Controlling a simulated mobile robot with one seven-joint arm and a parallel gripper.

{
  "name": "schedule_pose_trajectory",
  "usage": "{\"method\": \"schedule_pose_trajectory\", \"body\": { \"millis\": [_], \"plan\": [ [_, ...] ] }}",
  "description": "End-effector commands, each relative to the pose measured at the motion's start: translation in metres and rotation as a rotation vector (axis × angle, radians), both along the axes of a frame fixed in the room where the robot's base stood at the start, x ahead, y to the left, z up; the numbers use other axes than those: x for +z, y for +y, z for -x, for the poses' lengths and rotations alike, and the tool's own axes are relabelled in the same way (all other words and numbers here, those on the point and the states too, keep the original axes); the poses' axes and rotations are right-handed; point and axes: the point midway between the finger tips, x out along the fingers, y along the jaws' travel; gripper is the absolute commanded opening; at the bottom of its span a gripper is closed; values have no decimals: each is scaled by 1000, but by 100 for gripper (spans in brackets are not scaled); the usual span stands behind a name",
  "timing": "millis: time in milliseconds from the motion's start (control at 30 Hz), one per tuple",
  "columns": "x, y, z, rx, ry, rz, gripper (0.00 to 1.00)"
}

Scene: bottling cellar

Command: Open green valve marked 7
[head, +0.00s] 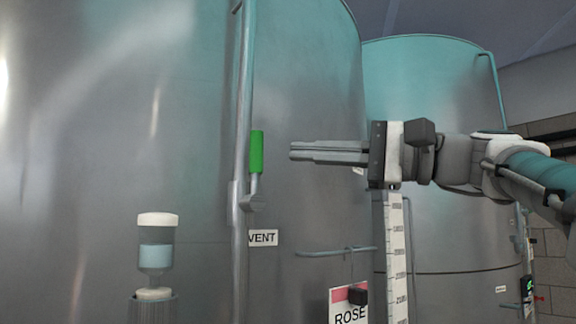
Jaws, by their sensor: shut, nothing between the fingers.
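A green valve handle (257,152) stands upright on a grey vertical pipe (239,215) that runs along the front tank. No number 7 can be read on or near it. My gripper (291,151) reaches in from the right and points left. Its fingers are shut and empty, at about the height of the handle's middle. In the picture a small gap lies between the fingertips and the handle; the depth between them is hard to tell.
A large steel tank (80,150) fills the left, with another tank (430,90) behind. A VENT label (263,238) sits below the valve. A ROSÉ sign (350,310), a bent rail (335,252), a white scale (397,260) and an airlock-like vessel (156,255) are lower down.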

Motion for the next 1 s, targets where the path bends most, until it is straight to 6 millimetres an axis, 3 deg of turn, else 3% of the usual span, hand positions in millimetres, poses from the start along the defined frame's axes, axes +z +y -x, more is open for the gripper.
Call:
{"method": "schedule_pose_trajectory", "body": {
  "millis": [67, 300, 500, 1000],
  "plan": [
    [1, 2, -2, 0, 1, 0, 0],
    [-1, -56, 17, -6, 1, 0, 0],
    [0, -84, 29, -4, 0, 0, 0],
    [0, -93, 33, -1, 0, 0, 0]
  ]
}}
